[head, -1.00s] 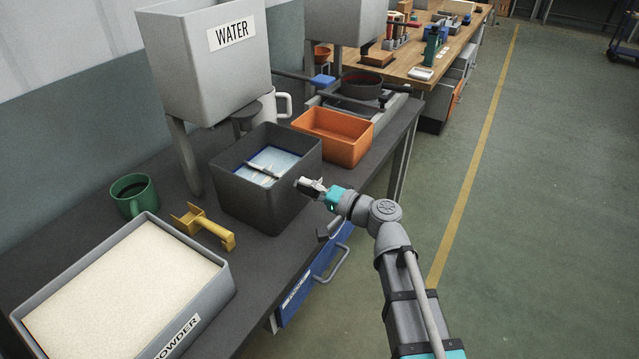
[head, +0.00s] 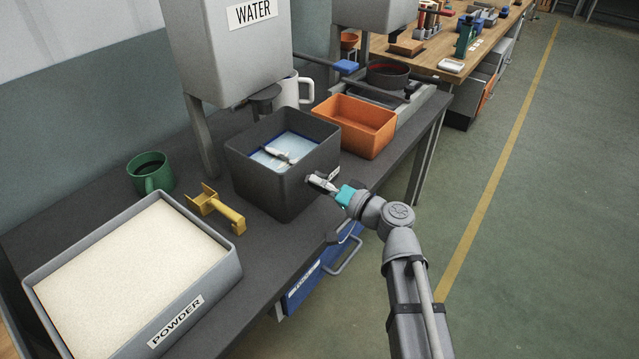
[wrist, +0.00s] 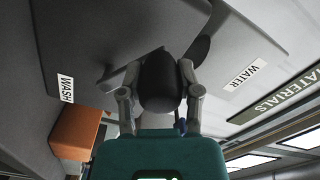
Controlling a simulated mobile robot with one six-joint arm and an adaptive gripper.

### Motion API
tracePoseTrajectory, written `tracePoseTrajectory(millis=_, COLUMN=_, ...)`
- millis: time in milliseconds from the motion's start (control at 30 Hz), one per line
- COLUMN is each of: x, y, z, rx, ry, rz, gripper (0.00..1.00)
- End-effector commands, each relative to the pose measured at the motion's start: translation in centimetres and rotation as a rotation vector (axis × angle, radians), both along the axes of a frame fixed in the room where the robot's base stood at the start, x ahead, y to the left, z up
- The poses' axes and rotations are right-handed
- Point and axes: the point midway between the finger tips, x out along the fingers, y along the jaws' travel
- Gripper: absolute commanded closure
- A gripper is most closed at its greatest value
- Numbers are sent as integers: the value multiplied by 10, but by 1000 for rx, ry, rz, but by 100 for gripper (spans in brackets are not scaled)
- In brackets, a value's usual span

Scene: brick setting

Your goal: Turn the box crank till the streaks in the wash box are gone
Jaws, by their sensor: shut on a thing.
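The dark grey wash box (head: 262,187) stands on the grey bench, and its WASH label shows in the wrist view (wrist: 66,89). Inside it is pale blue-white liquid (head: 300,143) with a light paddle-like bar (head: 276,154) across it. Pale marks show near the bar, too small to tell streaks from bar. My gripper (head: 321,181) is at the box's right front side. In the wrist view my gripper (wrist: 160,92) has its two fingers on either side of a dark rounded crank knob (wrist: 160,75) and is shut on it. The crank arm is mostly hidden.
An orange bin (head: 362,142) stands right behind the box. The WATER tank (head: 225,55) rises behind it. A blue drawer (head: 305,291) is below. The floor at right is clear.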

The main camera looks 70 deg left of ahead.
Motion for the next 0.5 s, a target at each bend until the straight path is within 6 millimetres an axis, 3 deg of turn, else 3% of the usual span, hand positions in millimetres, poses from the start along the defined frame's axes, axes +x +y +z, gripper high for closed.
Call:
tracePoseTrajectory(millis=267, x=-6, y=3, z=-1, rx=-2, ry=-1, rz=3, gripper=100)
tracePoseTrajectory(millis=300, x=-7, y=3, z=-1, rx=-1, ry=-1, rz=5, gripper=48)
tracePoseTrajectory(millis=433, x=-9, y=4, z=-1, rx=-2, ry=0, rz=9, gripper=24)
tracePoseTrajectory(millis=500, x=-10, y=4, z=0, rx=-2, ry=0, rz=11, gripper=21)
